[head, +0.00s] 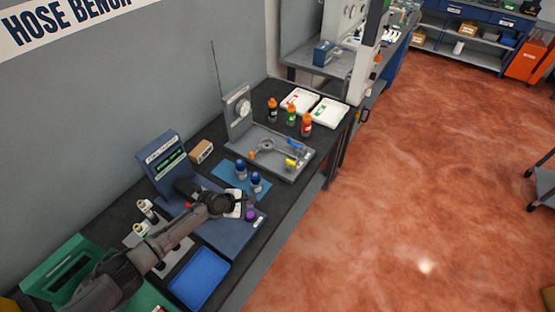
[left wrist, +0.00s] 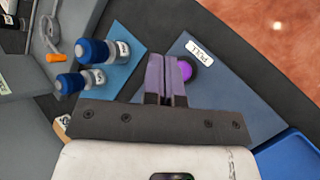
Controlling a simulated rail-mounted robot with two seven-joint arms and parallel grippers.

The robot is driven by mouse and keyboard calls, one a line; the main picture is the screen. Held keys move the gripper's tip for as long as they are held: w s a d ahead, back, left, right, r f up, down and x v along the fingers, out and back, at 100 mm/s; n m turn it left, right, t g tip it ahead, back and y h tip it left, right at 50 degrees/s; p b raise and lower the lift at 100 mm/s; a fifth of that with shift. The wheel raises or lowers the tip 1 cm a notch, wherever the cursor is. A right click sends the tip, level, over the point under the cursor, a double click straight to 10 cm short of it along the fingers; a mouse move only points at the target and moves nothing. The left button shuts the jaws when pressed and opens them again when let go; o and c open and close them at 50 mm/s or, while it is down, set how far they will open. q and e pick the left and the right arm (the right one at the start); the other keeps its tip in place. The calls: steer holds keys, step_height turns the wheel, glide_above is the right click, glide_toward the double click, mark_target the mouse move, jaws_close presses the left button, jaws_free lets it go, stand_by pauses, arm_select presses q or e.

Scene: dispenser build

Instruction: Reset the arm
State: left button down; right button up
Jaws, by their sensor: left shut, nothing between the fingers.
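My left arm reaches in from the lower left in the head view. Its gripper (head: 246,205) hangs over the blue-grey base of the pull test stand (head: 160,158), beside a purple knob (head: 250,215). In the left wrist view the left gripper's fingers (left wrist: 167,78) are shut together with nothing between them. The purple knob (left wrist: 185,70) shows just to the right of the fingertips; I cannot tell whether they touch. A white label reading PULL (left wrist: 199,52) lies on the plate beyond. My right gripper is not in view.
Two blue-capped bottles (head: 256,181) stand on a blue mat close to the gripper. A blue tray (head: 199,279) lies nearer. A grey fixture (head: 298,168) with a hose ring, orange-capped bottles (head: 307,124) and white trays (head: 329,113) stand farther along the bench.

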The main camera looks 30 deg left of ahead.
arm_select(q)
steer(key=shift+m, duration=1)
steer(key=shift+s+d+f+m+g, duration=0.1)
steer(key=shift+s+f+m+g, duration=0.1)
steer(key=shift+m, duration=0.25)
steer(key=shift+s+f+m+g, duration=0.1)
steer(key=shift+s+m+g, duration=0.1)
steer(key=shift+m, duration=0.25)
steer(key=s+d+r+m+y+p, duration=0.1)
steer(key=s+d+r+m+y, duration=0.2)
steer(key=r+m, duration=0.65)
steer(key=s+d+r+m+y+p, duration=0.1)
steer(key=s+d+r+m+y, duration=0.2)
steer(key=r+m, duration=0.65)
steer(key=s+d+r+m+p, duration=0.1)
steer(key=s+d+r+p, duration=0.15)
steer(key=s, duration=0.35)
steer(key=s+d+r+m+p, duration=0.1)
steer(key=s+d+r+p, duration=0.15)
steer(key=s, duration=0.35)
steer(key=s+d+f+g+h+p, duration=0.1)
steer(key=s+f+g+p, duration=0.1)
steer(key=s, duration=0.6)
steer(key=s+d+f+n+g+p, duration=0.1)
steer(key=s+f, duration=0.1)
steer(key=s, duration=0.6)
steer(key=shift+s+d+f+g+h+p, duration=0.15)
steer(key=shift+s+d+g+h+p, duration=0.15)
steer(key=shift+s+g+h+p, duration=0.1)
